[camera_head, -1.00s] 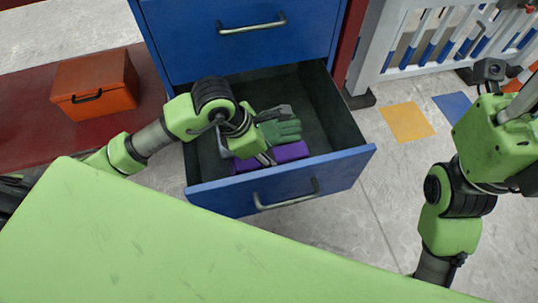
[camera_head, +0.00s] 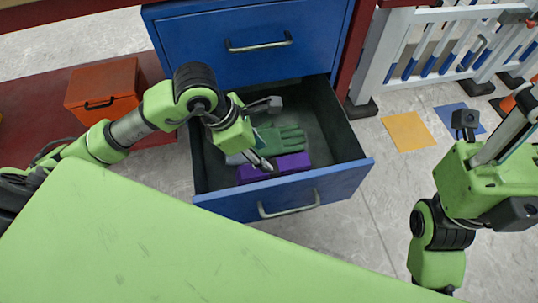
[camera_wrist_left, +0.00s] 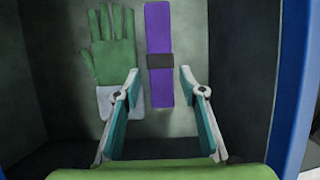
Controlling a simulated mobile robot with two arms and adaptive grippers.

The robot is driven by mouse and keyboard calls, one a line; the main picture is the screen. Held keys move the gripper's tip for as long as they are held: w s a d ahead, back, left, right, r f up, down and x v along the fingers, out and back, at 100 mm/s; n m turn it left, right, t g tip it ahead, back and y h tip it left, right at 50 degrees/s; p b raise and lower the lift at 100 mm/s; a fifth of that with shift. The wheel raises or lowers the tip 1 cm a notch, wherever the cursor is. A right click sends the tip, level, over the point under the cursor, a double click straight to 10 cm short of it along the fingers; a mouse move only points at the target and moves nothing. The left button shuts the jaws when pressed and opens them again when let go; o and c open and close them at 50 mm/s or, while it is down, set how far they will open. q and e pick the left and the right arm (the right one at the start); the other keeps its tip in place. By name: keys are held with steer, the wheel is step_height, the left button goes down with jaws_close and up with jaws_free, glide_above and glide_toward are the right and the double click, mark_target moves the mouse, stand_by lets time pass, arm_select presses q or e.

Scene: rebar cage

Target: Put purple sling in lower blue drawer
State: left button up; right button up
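The purple sling (camera_head: 275,168) lies inside the open lower blue drawer (camera_head: 310,188), near its front. In the left wrist view the sling (camera_wrist_left: 159,35) is a flat purple strip with a dark band around its middle. My left gripper (camera_head: 258,161) is over the drawer, close to the sling. In the left wrist view its fingers (camera_wrist_left: 160,76) are spread wide with nothing between them, apart from the sling. My right gripper (camera_head: 508,132) is at the right edge, partly cut off, away from the drawer; its opening is unclear.
A green glove (camera_head: 280,138) with a pale cuff lies beside the sling in the drawer. The upper blue drawer (camera_head: 255,60) is shut above. An orange box (camera_head: 105,92) stands at left, a white rack (camera_head: 440,55) at right. My green body fills the foreground.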

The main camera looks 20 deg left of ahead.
arm_select(q)
steer(key=shift+p+v, duration=0.45)
steer(key=shift+v, duration=1.55)
